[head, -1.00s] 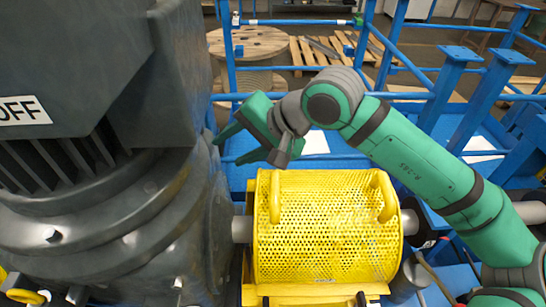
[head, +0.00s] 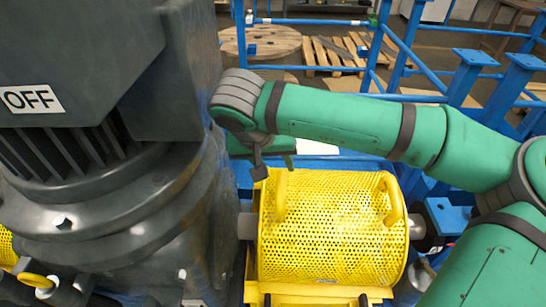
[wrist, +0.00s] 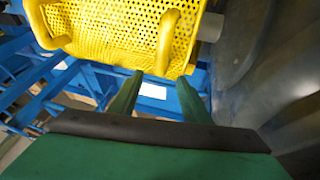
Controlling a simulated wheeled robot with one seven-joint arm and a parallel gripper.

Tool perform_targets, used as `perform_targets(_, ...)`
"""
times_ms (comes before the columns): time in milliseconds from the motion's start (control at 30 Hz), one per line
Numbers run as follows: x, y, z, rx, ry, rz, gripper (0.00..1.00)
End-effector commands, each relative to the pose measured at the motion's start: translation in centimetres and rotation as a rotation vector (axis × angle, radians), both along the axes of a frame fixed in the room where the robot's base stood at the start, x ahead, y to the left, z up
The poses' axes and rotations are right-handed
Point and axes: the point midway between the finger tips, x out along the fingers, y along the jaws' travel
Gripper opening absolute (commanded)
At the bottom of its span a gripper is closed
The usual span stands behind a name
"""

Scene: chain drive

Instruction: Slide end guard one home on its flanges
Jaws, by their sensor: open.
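A yellow perforated guard (head: 325,235) with two loop handles covers the shaft between the dark machine and the right-hand shaft end. I cannot tell from any label whether it is end guard one. Its left handle (head: 280,197) is nearest my gripper. In the wrist view the guard (wrist: 110,30) fills the upper part, with one handle (wrist: 167,42) just beyond the fingers. My gripper (wrist: 159,78) is open, with nothing held between its fingers. The flanges cannot be made out.
The large dark motor and gearbox (head: 120,200) stands close on the left of my wrist. Grey shaft (head: 247,226) shows beside the guard. A yellow support (head: 300,291) lies under it. Blue rails (head: 320,22) and posts (head: 470,75) stand behind, with pallets (head: 335,55) beyond.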

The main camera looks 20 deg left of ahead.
Motion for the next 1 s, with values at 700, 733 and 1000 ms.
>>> perform_targets(700,2.5,-0.3,-5.5,0.001,0.001,-0.002,0.43)
perform_targets(733,2.5,-0.4,-5.5,0.001,0.001,-0.002,0.43)
perform_targets(1000,2.5,-0.4,-5.5,0.001,0.001,-0.002,0.0)
